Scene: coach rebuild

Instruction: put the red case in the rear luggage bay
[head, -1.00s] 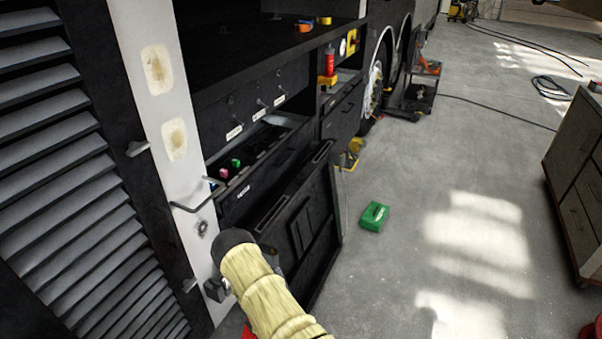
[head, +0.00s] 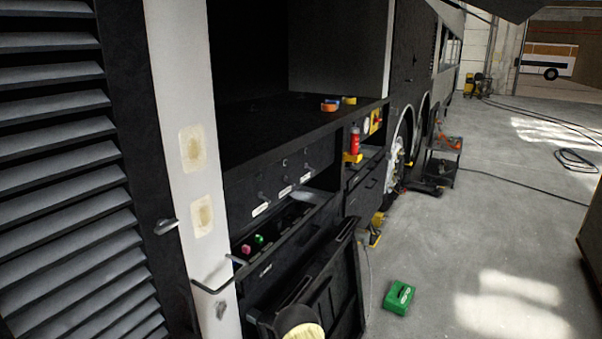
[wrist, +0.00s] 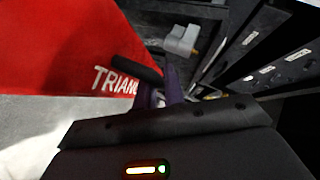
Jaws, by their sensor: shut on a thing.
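The red case (wrist: 60,45) fills the left of the wrist view, with white lettering starting "TRIAN" and a dark handle (wrist: 136,69). My gripper (wrist: 163,93) is shut on the case, seemingly at this handle; the exact contact is partly hidden. In the head view the case and the gripper are out of sight, and only a bit of my arm shows at the bottom edge. An open dark bay (head: 255,130) with a flat floor is in the vehicle's side, behind a pale post. I cannot tell if it is the rear luggage bay.
A lever sticks out from the post (head: 222,240).

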